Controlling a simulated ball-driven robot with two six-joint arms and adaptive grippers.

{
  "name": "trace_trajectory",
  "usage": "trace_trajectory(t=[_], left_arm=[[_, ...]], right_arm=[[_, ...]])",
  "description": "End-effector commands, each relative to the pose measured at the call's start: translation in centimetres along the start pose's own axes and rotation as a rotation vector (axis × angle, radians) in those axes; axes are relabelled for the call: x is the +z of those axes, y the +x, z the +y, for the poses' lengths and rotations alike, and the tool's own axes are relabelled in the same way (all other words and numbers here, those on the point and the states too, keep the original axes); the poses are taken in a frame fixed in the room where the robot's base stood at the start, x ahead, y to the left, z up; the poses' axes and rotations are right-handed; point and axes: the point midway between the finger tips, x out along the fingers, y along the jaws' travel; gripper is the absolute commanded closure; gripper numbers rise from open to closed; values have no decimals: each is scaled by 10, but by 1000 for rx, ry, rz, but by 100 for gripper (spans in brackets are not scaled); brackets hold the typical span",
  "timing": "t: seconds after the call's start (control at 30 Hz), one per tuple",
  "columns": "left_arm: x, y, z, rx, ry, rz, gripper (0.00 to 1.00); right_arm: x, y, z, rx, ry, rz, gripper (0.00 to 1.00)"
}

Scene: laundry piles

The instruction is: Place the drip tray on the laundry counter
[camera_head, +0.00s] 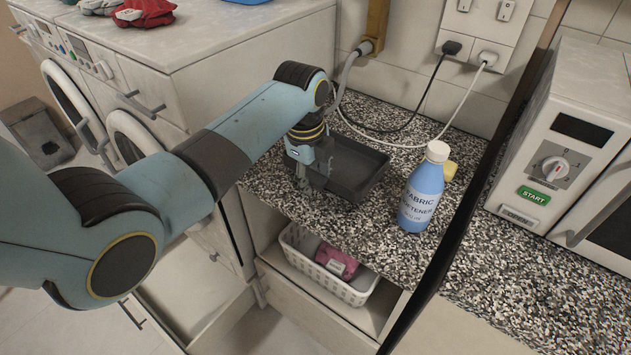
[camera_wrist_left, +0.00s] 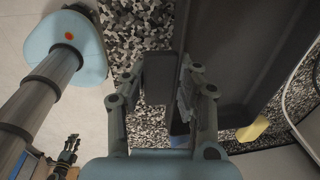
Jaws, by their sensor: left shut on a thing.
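The dark grey drip tray (camera_head: 358,172) is at the speckled laundry counter (camera_head: 400,262), left of the blue bottle. I cannot tell whether it rests fully on the counter or is held just above it. My left gripper (camera_head: 305,182) is shut on the tray's near left edge. In the left wrist view the fingers of this gripper (camera_wrist_left: 160,85) close on the wall of the drip tray (camera_wrist_left: 240,45). My right gripper (camera_wrist_left: 66,150) seems to show small and dark at the lower left of that view, its jaws unclear.
A blue fabric softener bottle (camera_head: 422,190) stands close right of the tray, with a small yellow item (camera_head: 450,171) behind it. Cables (camera_head: 412,145) lie behind the tray. A white basket (camera_head: 352,292) sits on the shelf below. A white appliance (camera_head: 565,140) stands right; the counter's front right is clear.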

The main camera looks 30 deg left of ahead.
Motion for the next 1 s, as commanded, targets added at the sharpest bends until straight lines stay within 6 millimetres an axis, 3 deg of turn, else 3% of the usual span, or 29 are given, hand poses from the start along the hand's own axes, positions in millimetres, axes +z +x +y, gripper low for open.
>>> trace_trajectory(t=[0.17,0.47,0.5,0.67,1.0], left_arm=[[0,22,3,2,0,0,100],[0,24,3,0,0,0,100],[0,25,3,0,0,0,69],[0,24,3,0,0,0,48],[0,20,3,0,0,0,48]], right_arm=[[0,1,0,0,0,0,66],[0,1,0,0,0,0,66],[0,1,0,0,0,0,66],[0,1,0,0,0,0,66],[0,0,0,-1,0,0,66]])
